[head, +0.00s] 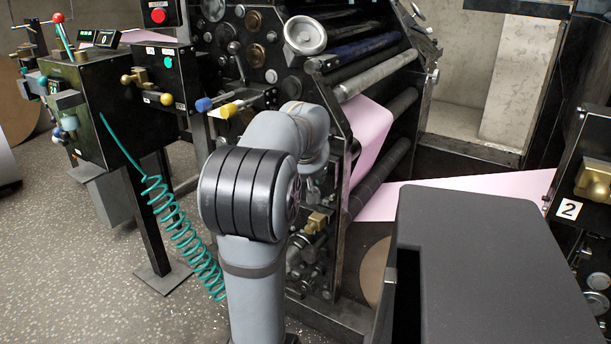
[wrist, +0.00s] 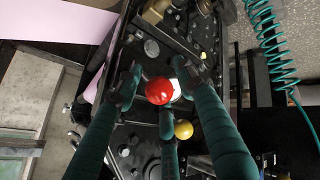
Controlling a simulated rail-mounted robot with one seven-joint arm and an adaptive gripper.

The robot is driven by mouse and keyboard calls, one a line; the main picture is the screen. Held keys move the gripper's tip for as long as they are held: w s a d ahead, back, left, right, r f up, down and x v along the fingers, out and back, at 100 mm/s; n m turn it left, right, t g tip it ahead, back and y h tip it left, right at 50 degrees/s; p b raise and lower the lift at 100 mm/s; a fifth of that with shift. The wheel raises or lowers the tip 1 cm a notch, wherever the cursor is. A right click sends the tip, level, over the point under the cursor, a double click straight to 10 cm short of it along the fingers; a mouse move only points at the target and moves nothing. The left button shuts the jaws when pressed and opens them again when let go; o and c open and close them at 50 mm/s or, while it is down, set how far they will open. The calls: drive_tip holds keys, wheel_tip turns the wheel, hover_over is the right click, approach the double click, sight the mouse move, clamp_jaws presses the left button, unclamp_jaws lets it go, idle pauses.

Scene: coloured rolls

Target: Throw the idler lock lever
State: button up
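In the wrist view, a red ball knob (wrist: 158,91) shows between the fingers of my gripper (wrist: 162,76). The gripper has three dark green fingers, spread apart, with visible gaps on both sides of the knob. I cannot tell how far the knob is from the fingers in depth. A yellow ball knob (wrist: 183,130) shows just below and right of the red one, beside the middle finger. No label shows which knob belongs to the idler lock lever. In the head view my own arm hides the gripper and the red knob at the black machine frame.
Pink web (head: 370,135) runs through the rollers (head: 375,75) right of my arm. A black control box (head: 95,95) with a coiled teal hose (head: 175,225) stands left. A dark grey cabinet (head: 480,260) stands at front right. Speckled floor is open at lower left.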

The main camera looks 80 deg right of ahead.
drive_tip(key=shift+o, duration=0.7)
drive_tip(key=shift+r, duration=0.1)
drive_tip(key=shift+r, duration=0.15)
drive_tip(key=v, duration=1.1)
drive_tip(key=shift+a+r, duration=0.25)
drive_tip(key=shift+a, duration=0.05)
drive_tip(key=shift+s, duration=0.1)
drive_tip(key=x, duration=1.2)
drive_tip(key=shift+r, duration=0.1)
